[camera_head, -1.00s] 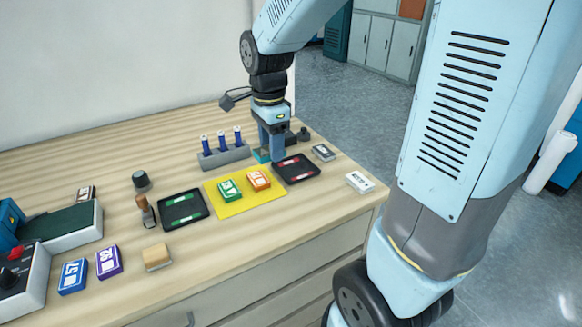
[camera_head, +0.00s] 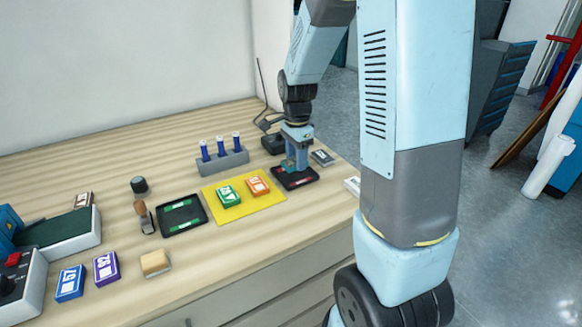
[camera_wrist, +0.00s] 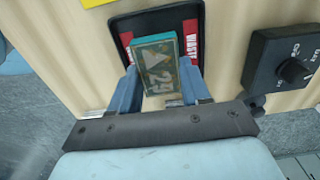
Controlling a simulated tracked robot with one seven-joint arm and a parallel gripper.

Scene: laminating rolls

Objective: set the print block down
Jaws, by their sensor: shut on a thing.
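My gripper (camera_head: 297,162) is shut on the teal print block (camera_wrist: 157,64), one finger on each side. The block's top face shows a pale triangle and the number 25 in the wrist view. I cannot tell whether the block touches the tray floor. In the head view my fingers mostly hide the block.
A yellow mat (camera_head: 217,205) left of the tray bears a green block (camera_head: 229,196) and an orange block (camera_head: 257,186). A black tray with green labels (camera_head: 182,213) lies further left. A blue-bottle rack (camera_head: 222,162) stands behind. A dark knob box (camera_wrist: 284,69) is close to my gripper.

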